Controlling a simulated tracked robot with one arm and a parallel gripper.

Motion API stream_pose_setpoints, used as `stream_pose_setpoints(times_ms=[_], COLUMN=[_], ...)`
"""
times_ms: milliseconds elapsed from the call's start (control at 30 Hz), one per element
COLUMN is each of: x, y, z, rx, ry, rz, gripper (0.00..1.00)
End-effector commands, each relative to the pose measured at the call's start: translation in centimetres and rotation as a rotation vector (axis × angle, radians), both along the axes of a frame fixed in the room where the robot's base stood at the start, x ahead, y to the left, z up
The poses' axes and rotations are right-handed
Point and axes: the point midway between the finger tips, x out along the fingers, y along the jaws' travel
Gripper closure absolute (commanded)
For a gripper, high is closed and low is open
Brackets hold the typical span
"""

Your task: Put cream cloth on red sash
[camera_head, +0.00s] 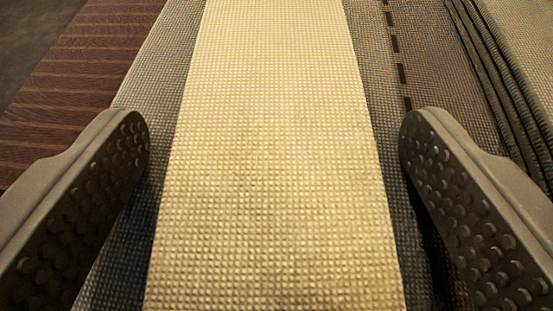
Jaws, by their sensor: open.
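The cream cloth (275,150) is a long pale strip with a woven grid texture. It runs from the top edge to the bottom edge of the view, between the two fingers of my gripper (275,140). My gripper is open, with one dark, studded finger on each side of the strip. A gap shows between each finger and the cloth. I cannot make out a red sash for certain. A dark reddish, striped surface (75,80) shows at the upper left.
The cream cloth lies on a grey woven cloth (160,75) with a dark dashed line (397,60) right of the strip. Folded grey-brown fabric (520,70) with layered edges is at the right. A dark grey area (30,35) shows at the top left corner.

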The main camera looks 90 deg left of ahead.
Motion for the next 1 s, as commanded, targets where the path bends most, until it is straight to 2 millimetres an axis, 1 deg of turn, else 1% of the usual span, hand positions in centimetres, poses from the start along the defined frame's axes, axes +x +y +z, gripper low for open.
stream_pose_setpoints(times_ms=[400,533,700,833,1000], x=[0.0,0.2,-0.4,-0.4,-0.5], y=[0.1,-2.2,-4.6,-6.0,-6.8], z=[-0.3,1.1,2.5,2.9,3.1], rx=[0.001,-0.003,-0.002,0.0,0.001], ry=[-0.001,0.0,-0.002,-0.001,0.0], rz=[0.002,-0.006,-0.004,-0.002,0.001], gripper=[0.22,0.22,0.22,0.22,0.22])
